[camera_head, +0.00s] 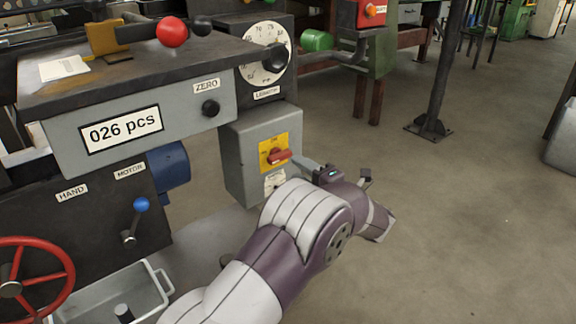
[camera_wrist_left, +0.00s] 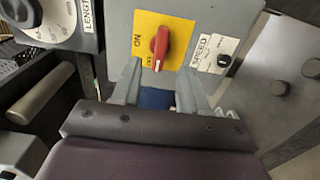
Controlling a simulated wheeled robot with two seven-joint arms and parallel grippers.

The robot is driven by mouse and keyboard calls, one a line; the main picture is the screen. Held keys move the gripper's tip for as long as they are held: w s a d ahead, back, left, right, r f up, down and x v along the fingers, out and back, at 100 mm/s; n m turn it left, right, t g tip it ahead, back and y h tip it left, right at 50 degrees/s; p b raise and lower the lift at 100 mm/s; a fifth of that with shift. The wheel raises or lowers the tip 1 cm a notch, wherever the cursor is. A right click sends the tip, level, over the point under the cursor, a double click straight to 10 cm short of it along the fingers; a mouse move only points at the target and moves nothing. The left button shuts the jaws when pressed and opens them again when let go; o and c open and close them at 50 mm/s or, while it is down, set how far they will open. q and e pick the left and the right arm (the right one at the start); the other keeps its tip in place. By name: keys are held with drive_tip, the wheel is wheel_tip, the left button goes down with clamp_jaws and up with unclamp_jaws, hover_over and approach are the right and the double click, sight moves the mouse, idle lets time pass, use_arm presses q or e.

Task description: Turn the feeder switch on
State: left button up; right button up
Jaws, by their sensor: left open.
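The feeder switch (camera_head: 279,156) is a red rotary knob on a yellow plate (camera_head: 267,146) on the front of a grey box. In the head view it lies nearly level. In the left wrist view the knob (camera_wrist_left: 160,45) stands nearly upright on the plate (camera_wrist_left: 179,31), with ON at its left and the other mark, seemingly OFF, by its lower end. My left gripper (camera_head: 303,164) is just right of the knob in the head view. In the left wrist view the left gripper (camera_wrist_left: 161,77) is open, its two fingers apart below the knob and not visibly touching it. My right gripper is not in view.
The grey switch box (camera_head: 238,155) also carries a SPEED dial (camera_wrist_left: 224,60). A LENGTH dial (camera_head: 265,47) sits above it. A counter panel (camera_head: 121,130) reading 026 pcs, a blue-knobbed lever (camera_head: 141,205) and a red handwheel (camera_head: 60,258) are left. Open floor (camera_head: 470,215) lies right.

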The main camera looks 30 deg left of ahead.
sight(283, 158)
use_arm(q)
drive_tip(key=b+x, duration=0.1)
drive_tip(key=x, duration=0.4)
drive_tip(key=shift+w+a+f, duration=0.1)
drive_tip(key=shift+a+f, duration=0.1)
drive_tip(key=shift+a, duration=0.05)
drive_tip(key=shift+w+a+r+b, duration=0.2)
drive_tip(key=shift+a+b, duration=0.1)
drive_tip(key=shift+a, duration=0.2)
clamp_jaws()
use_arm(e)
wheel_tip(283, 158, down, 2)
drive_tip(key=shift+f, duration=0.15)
